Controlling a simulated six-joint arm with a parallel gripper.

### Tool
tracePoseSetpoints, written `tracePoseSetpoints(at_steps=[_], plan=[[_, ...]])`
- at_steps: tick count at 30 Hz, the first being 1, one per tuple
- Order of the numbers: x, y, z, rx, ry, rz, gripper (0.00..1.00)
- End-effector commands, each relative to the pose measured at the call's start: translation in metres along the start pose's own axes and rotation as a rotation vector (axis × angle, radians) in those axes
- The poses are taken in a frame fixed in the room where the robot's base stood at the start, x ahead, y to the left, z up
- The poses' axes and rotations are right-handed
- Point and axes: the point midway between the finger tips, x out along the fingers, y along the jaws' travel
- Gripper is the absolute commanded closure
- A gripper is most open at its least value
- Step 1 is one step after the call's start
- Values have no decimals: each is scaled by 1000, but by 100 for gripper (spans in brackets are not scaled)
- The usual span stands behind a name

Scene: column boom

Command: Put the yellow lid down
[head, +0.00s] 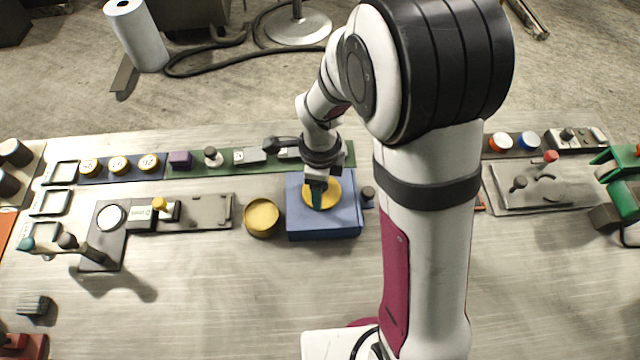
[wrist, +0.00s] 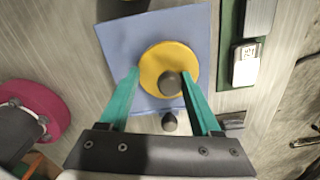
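The yellow lid (wrist: 155,60) is a round disc with a dark knob (wrist: 170,83) on top. It lies over the blue block (head: 300,220), and it also shows in the head view (head: 332,190), partly hidden by my gripper. My gripper (wrist: 161,70) is open above the lid, with its teal fingers apart on either side of the knob. The right finger overlaps the lid's edge in the wrist view, and I cannot tell whether it touches. The round yellow pot (head: 262,217) stands just left of the block in the head view.
A small dark knob (head: 367,195) stands right of the blue block. A green strip with small parts (head: 250,156) runs behind it. A grey fixture with a white dial (head: 110,217) is at the left. The front of the table (head: 210,300) is clear.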

Motion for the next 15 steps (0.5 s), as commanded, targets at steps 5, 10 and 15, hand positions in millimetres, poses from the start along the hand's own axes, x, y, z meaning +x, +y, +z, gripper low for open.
tracePoseSetpoints(at_steps=[5, 10, 15], plan=[[-6, 0, 0, 0, -1, -2, 35], [-49, -2, 1, -1, -3, -7, 35], [-95, -1, 0, 0, -3, -5, 35]])
